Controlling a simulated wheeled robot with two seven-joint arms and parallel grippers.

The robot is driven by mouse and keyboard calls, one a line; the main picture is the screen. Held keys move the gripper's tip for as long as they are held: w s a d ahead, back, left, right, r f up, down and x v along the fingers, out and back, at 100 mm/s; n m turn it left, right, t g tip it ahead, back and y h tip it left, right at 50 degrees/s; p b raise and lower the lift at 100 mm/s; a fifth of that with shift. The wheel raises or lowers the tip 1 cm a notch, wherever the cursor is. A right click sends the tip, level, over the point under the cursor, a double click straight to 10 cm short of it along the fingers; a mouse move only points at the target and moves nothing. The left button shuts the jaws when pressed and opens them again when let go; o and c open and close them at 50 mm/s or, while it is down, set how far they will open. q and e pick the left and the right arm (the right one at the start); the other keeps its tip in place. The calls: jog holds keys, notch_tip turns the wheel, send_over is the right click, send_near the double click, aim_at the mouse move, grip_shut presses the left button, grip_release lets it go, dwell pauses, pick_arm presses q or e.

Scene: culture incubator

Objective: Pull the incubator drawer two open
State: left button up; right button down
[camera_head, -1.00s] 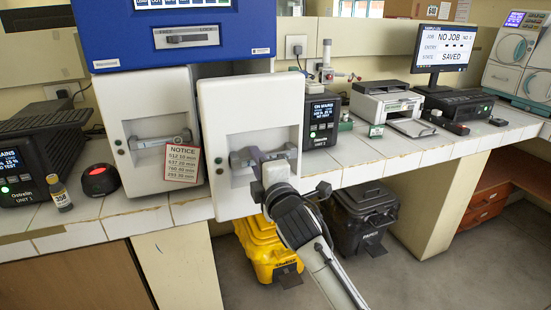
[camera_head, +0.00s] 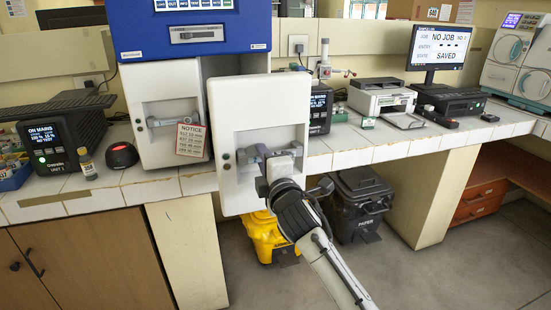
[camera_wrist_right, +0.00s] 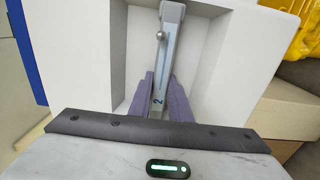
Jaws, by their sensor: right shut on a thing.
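Incubator drawer two (camera_head: 258,105) is the white right-hand drawer under the blue incubator housing (camera_head: 190,30). It stands pulled out, well in front of the left drawer (camera_head: 166,110). My right gripper (camera_head: 270,160) is at the recess in its front. In the right wrist view, the purple fingers of my right gripper (camera_wrist_right: 160,92) are closed around the grey handle bar (camera_wrist_right: 166,48), which carries a "2". In the head view the wrist hides part of the handle. My left gripper is not in view.
A notice card (camera_head: 190,139) hangs at the left drawer. A yellow bin (camera_head: 262,238) and a black bin (camera_head: 361,205) stand under the bench near my right arm. A printer (camera_head: 381,97) and monitor (camera_head: 437,45) stand to the right. The floor in front is clear.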

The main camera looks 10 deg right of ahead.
dwell(0.3)
jog(key=c, duration=1.6)
grip_release()
jog(key=shift+c, duration=0.2)
jog(key=shift+s, duration=0.1)
jog(key=s+d, duration=0.1)
jog(key=s, duration=0.9)
jog(key=shift+d, duration=0.35)
